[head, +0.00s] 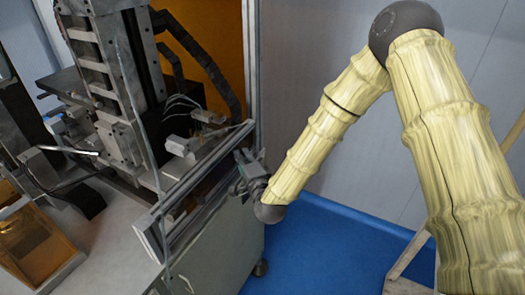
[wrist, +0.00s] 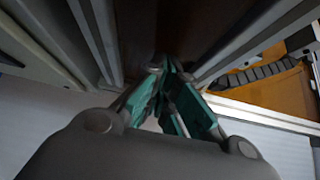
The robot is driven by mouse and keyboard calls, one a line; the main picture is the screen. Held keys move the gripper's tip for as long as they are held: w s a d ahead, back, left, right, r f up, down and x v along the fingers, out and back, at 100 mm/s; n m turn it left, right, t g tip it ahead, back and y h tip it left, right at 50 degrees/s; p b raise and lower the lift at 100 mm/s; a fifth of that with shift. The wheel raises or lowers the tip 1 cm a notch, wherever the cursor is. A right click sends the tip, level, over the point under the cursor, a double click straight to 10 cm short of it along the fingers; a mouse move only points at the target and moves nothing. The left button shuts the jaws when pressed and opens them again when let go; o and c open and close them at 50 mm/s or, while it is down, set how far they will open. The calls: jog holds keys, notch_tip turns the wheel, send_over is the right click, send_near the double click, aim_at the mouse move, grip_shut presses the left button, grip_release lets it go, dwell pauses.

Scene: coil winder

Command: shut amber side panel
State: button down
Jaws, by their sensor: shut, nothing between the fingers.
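A grey-framed panel (head: 195,170) stands at the right side of the machine in the head view, seen steeply from above. I take it for the side panel, but its amber pane is mostly hidden at this angle. In the wrist view a dark brownish surface (wrist: 190,30) lies between pale metal rails, beyond the fingertips. My gripper (head: 243,168) is at the right end of this frame, close against it; whether it touches cannot be told. In the wrist view my gripper (wrist: 167,68) has its green-sided fingers together at the tips, with nothing between them.
An amber sheet (head: 215,30) closes the machine's back. The winder column (head: 118,80) with cables stands inside. An amber box (head: 35,240) sits on the bench at the lower left. A grey cabinet (head: 225,250) is below; blue floor (head: 325,245) lies open to the right.

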aim_at(221, 168)
jog(key=s+a, duration=0.1)
jog(key=s, duration=0.1)
jog(key=s+a+b, duration=0.1)
jog(key=s+a, duration=0.1)
jog(key=s, duration=0.1)
jog(key=s+a+b, duration=0.1)
jog(key=s+a, duration=0.1)
jog(key=s, duration=0.1)
jog(key=shift+a, duration=0.1)
jog(key=shift+s+a, duration=0.1)
jog(key=shift+s, duration=0.05)
jog(key=shift+s+f+b, duration=0.1)
jog(key=shift+b, duration=0.2)
